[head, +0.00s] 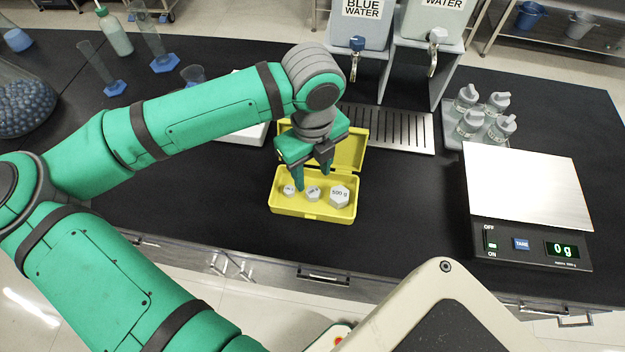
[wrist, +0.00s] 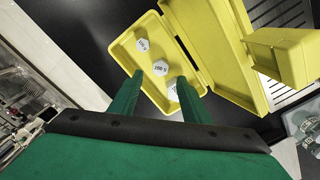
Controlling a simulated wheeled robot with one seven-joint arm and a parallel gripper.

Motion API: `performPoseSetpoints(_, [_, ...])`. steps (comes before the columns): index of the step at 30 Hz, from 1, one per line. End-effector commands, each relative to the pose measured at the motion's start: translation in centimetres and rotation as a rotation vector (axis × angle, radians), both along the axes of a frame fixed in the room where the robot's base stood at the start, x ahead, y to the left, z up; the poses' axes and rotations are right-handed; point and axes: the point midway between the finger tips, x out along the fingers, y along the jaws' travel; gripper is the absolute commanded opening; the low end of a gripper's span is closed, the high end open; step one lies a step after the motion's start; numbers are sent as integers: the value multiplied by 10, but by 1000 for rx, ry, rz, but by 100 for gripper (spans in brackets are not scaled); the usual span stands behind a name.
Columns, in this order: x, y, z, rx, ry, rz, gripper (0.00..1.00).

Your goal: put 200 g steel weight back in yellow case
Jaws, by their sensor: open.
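The yellow case (head: 285,209) stands on the black bench with its lid (head: 352,152) open; it also shows in the wrist view (wrist: 125,48). Three grey-white weights sit in a row in its base. The middle one, the 200 g weight (head: 313,194), reads "200 g" in the wrist view (wrist: 160,68). A smaller weight (head: 289,190) is to its left and the 500 g weight (head: 339,197) to its right. My gripper (head: 313,182) is over the case, pointing down, with its green fingers apart near the 200 g weight. In the wrist view (wrist: 168,74) nothing appears gripped.
A balance (head: 528,200) reading 0 g stands at the right. Several small bottles (head: 471,123) sit on a tray behind it. Water dispensers (head: 357,25) and a drain grille (head: 395,130) are behind the case. Bare bench lies between case and balance.

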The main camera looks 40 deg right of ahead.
Motion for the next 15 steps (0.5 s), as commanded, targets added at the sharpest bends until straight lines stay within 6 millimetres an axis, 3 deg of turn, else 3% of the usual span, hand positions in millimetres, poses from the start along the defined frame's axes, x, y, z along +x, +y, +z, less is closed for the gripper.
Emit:
performPoseSetpoints(6, [2, 1, 37, 1, -3, 3, 43])
performPoseSetpoints(15, [0, 0, 54, 1, 0, 1, 43])
